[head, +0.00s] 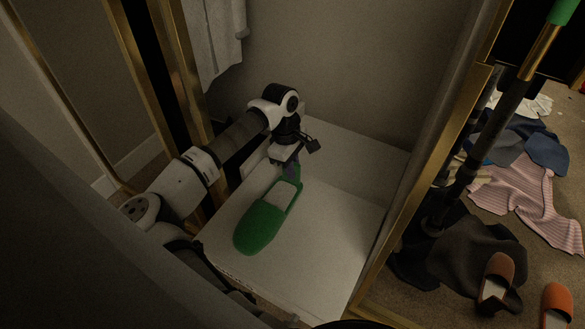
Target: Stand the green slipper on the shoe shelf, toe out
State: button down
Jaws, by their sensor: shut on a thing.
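The green slipper (262,222) is over the white shoe shelf (335,245), with its rounded toe pointing to the lower left, toward the shelf's front edge. Its heel end is at my gripper (291,169), which is shut on the heel from above. The fingertips are dark and partly hidden against the slipper's heel. I cannot tell whether the sole rests fully on the shelf or hovers just above it.
A gold-edged frame (422,190) stands right of the shelf, and gold posts (180,75) stand at the left. White cloth (212,40) hangs at the back left. Orange slippers (557,305), a pink striped cloth (525,195) and dark clothes lie on the floor at right. The shelf's right part is clear.

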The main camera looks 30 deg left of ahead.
jog(key=shift+r, duration=0.1)
jog(key=c, duration=1.5)
grip_release()
jog(key=r+p, duration=0.1)
jog(key=r, duration=0.3)
jog(key=a+r+p, duration=0.1)
jog(key=r, duration=0.3)
jog(key=r+p, duration=0.1)
jog(key=r, duration=0.3)
jog(key=shift+a, duration=0.4)
